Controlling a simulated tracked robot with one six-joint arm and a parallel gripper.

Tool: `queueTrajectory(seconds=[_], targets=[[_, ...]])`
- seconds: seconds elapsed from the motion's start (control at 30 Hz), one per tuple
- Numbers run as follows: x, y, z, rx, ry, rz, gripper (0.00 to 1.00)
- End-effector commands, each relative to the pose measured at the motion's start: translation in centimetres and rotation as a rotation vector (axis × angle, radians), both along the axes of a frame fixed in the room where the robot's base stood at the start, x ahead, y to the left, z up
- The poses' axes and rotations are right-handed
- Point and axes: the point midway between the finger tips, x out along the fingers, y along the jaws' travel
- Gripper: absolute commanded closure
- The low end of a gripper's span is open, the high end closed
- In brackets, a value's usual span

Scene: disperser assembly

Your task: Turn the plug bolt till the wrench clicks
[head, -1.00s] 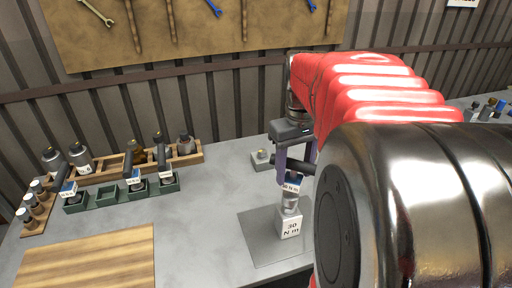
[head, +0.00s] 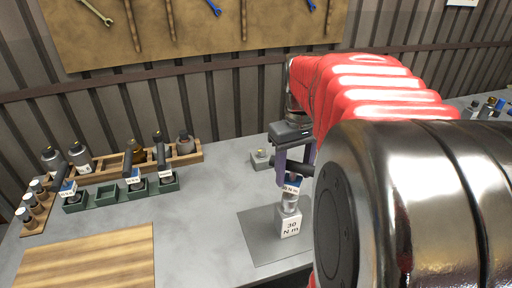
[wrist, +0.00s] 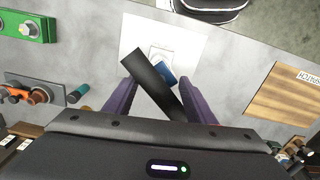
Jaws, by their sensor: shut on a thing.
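My gripper (head: 294,168) has purple fingers and is shut on a torque wrench with a black handle (wrist: 150,78) and a blue label (head: 291,184). The label appears to read 30 N m. The wrench stands upright with its metal socket end (head: 290,203) down on top of a white block (head: 290,226) marked 30 N m. The plug bolt is hidden under the socket. In the wrist view my gripper (wrist: 158,88) has a finger on each side of the slanting handle, above a pale square plate.
The block stands on a grey mat (head: 258,238). At left are a green holder (head: 107,196) with other wrenches and an empty slot, a wooden rack (head: 110,168) with bottles, and a wooden board (head: 85,262). A small grey block (head: 261,160) stands behind my gripper.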

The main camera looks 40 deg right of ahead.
Motion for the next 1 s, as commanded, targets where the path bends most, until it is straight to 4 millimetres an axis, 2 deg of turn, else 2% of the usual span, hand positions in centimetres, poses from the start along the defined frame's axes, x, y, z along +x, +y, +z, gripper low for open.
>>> queueTrajectory(seconds=[1.0], targets=[[0.0, 0.0, -2.0, 0.0, -0.001, 0.0, 0.86]])
